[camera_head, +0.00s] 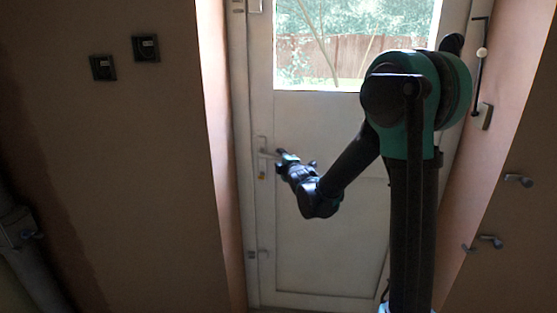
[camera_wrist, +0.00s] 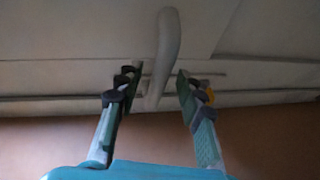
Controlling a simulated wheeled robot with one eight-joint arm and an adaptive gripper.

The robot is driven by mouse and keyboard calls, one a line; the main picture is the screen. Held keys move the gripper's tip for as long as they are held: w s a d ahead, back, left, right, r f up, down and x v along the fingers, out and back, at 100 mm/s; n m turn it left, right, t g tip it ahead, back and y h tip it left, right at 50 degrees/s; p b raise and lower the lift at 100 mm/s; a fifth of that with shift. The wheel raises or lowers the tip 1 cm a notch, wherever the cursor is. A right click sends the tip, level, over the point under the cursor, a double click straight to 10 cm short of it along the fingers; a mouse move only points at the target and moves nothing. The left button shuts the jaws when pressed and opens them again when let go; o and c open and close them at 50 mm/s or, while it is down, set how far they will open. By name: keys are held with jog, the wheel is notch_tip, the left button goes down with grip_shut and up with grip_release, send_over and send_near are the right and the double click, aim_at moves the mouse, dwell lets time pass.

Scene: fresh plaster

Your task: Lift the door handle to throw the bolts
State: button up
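The white door (camera_head: 330,230) is shut in its frame, with a window in its upper half. Its pale lever handle (camera_head: 268,154) sits at the left edge and looks about level. In the wrist view the handle (camera_wrist: 167,42) runs up the picture, above and between my fingertips. My gripper (camera_head: 283,156) is at the handle's right end. The wrist view shows my gripper (camera_wrist: 156,76) open, one finger on each side of the handle, with gaps visible. Whether either finger touches the handle cannot be told.
A small yellow-orange part (camera_head: 262,176) shows below the handle, also in the wrist view (camera_wrist: 209,96). Brown walls flank the door. Two dark switches (camera_head: 146,48) are on the left wall. Hooks (camera_head: 518,180) and a crank rod (camera_head: 479,65) are at right.

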jog(key=shift+x, duration=0.75)
jog(key=shift+c, duration=0.3)
grip_shut()
